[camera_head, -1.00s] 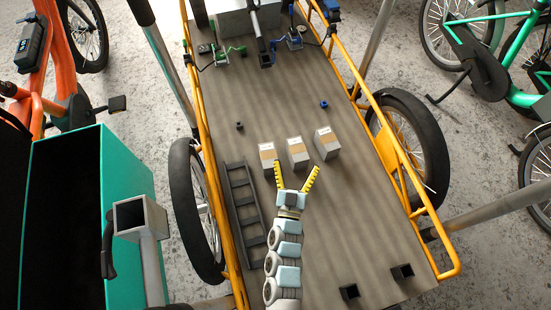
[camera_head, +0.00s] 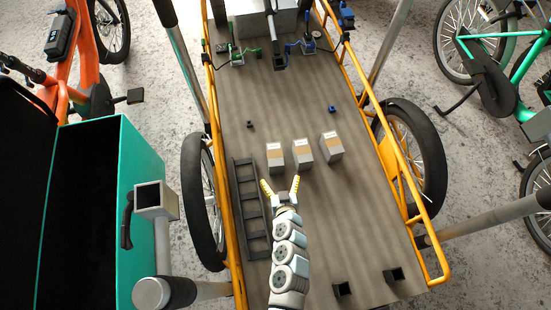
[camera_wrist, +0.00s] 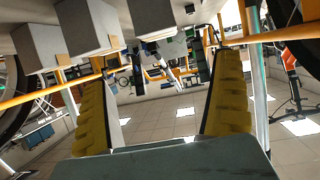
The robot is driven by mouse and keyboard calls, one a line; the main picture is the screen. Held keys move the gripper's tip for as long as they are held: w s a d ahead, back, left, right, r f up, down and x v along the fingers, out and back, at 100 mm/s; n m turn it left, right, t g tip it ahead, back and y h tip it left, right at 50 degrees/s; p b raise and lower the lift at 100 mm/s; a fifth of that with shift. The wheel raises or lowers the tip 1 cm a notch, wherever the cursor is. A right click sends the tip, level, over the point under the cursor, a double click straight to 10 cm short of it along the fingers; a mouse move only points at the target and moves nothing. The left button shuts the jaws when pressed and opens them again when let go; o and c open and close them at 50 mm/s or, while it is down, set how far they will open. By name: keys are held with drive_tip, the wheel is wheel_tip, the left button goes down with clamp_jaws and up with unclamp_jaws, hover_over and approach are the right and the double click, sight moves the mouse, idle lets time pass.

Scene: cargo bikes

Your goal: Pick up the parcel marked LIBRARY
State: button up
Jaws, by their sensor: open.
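Three grey box parcels with tan bands and pale labels stand in a row on the cargo bed: a left one (camera_head: 275,158), a middle one (camera_head: 302,154) and a right one (camera_head: 331,146). The label print is too small to read, so I cannot tell which is LIBRARY. My gripper (camera_head: 281,187) has yellow fingers spread open and empty, just on the near side of the left and middle parcels. In the wrist view, the open fingers (camera_wrist: 160,105) have nothing between them. Three parcels (camera_wrist: 85,26) show along the top, their labels not legible.
A dark ladder-like rack (camera_head: 251,210) lies left of my gripper. Yellow rails (camera_head: 407,180) edge the bed (camera_head: 350,220). Small dark and blue blocks lie beyond the parcels, and two dark open blocks (camera_head: 395,274) near the front. Clamps and a grey box (camera_head: 255,22) stand at the far end.

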drive_tip(key=b, duration=0.2)
approach(275, 155)
drive_tip(key=x, duration=0.5)
drive_tip(key=shift+w+d+r, duration=0.15)
drive_tip(key=shift+w+r, duration=0.05)
drive_tip(key=shift+w+f, duration=0.3)
drive_tip(key=shift+f, duration=0.05)
drive_tip(key=b+x, duration=0.2)
drive_tip(key=x, duration=0.1)
drive_tip(key=shift+w+f, duration=0.2)
drive_tip(key=shift+f, duration=0.1)
drive_tip(key=shift+w+a, duration=0.2)
drive_tip(key=shift+w, duration=0.35)
drive_tip(key=shift+s, duration=0.1)
drive_tip(key=c, duration=1.4)
